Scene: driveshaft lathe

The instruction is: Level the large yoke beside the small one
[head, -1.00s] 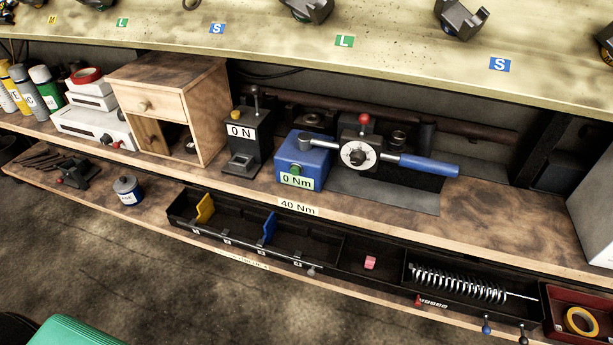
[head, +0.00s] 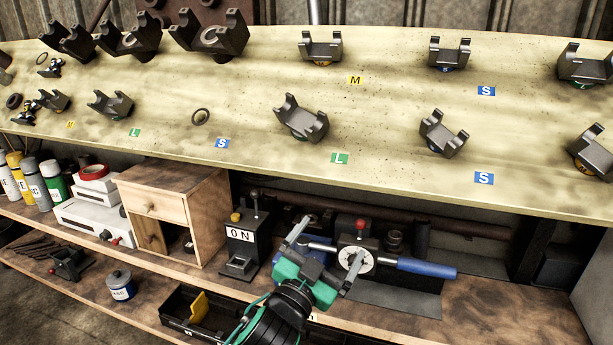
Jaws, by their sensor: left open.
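A dark large yoke (head: 300,121) sits on the pale sloping panel, above a green L label (head: 340,158). It leans, its right prong lower than its left. A smaller dark yoke (head: 443,136) stands to its right, above a blue S label (head: 484,178), and also looks tilted. Another L-labelled yoke (head: 110,106) is on the left of the panel. My left gripper (head: 335,238) is open and empty, below the panel and the large yoke, in front of the torque tool on the shelf. My right gripper is out of view.
More yokes line the panel's upper row, including an upright one (head: 321,48) by a yellow M label. On the shelf are a wooden cabinet (head: 175,205), a black 0 N gauge (head: 242,240) and a blue-handled torque tool (head: 412,267). The panel's front edge overhangs the shelf.

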